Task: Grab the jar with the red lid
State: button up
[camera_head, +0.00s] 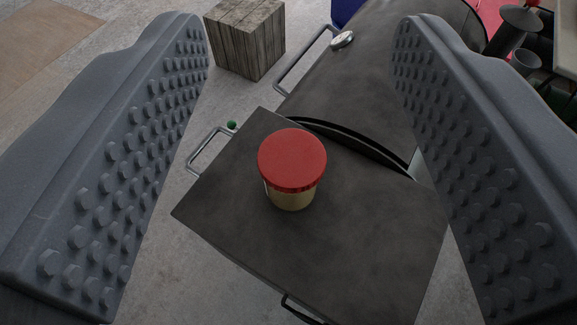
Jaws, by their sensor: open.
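The jar with the red lid (292,160) stands upright on a dark flat metal top (355,245), near its far left side. Its lid is red and its short body is pale yellow. My gripper (302,45) is open, with one grey studded finger at the left of the picture and one at the right. The jar shows between the two fingers, apart from both. Nothing is held.
A dark barrel-shaped grill body (365,75) with a round gauge and a handle rises behind the flat top. Metal handles stick out from the top's edges. A wooden block (245,38) stands on the concrete floor behind. Dark pipes (515,30) are at the far right.

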aim_at(291, 162)
jog(key=u, duration=1.05)
jog(key=k, duration=0.4)
jog(key=z, duration=1.4)
